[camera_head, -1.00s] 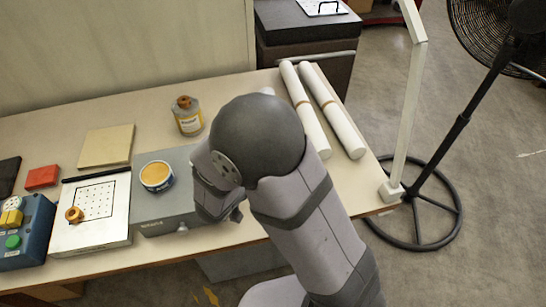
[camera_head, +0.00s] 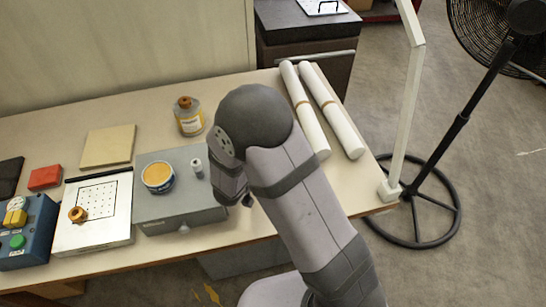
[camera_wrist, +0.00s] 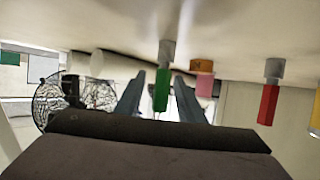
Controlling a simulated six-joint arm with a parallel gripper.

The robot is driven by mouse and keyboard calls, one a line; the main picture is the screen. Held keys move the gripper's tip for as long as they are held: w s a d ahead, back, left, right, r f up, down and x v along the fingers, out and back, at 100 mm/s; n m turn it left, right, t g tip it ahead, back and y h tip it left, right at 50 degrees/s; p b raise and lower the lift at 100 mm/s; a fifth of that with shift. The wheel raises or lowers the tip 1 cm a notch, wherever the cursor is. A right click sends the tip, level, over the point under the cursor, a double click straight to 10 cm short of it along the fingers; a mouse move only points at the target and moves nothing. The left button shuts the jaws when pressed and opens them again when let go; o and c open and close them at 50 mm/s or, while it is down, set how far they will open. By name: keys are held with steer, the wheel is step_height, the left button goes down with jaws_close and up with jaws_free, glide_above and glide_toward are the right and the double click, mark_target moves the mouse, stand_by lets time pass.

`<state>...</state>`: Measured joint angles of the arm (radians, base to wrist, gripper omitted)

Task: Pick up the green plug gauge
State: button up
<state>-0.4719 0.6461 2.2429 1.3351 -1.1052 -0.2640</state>
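In the wrist view, the green plug gauge (camera_wrist: 162,90) has a green body and a grey end that meets the pale surface across the top of the picture. My gripper (camera_wrist: 158,85) is open. Its two fingers show on either side of the green gauge, with a gap at each side. I cannot tell how far the gauge lies between them in depth. In the head view, my gripper (camera_head: 243,199) is low by the right side of the grey box, and my arm hides the green gauge.
In the head view are a grey box (camera_head: 180,208), an orange-topped tin (camera_head: 158,178), a bottle (camera_head: 188,117) and white rolls (camera_head: 331,110).

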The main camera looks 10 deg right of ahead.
steer(key=shift+c, duration=0.4)
jaws_close()
steer(key=shift+r, duration=0.1)
step_height(320, 180, up, 10)
stand_by(0.4)
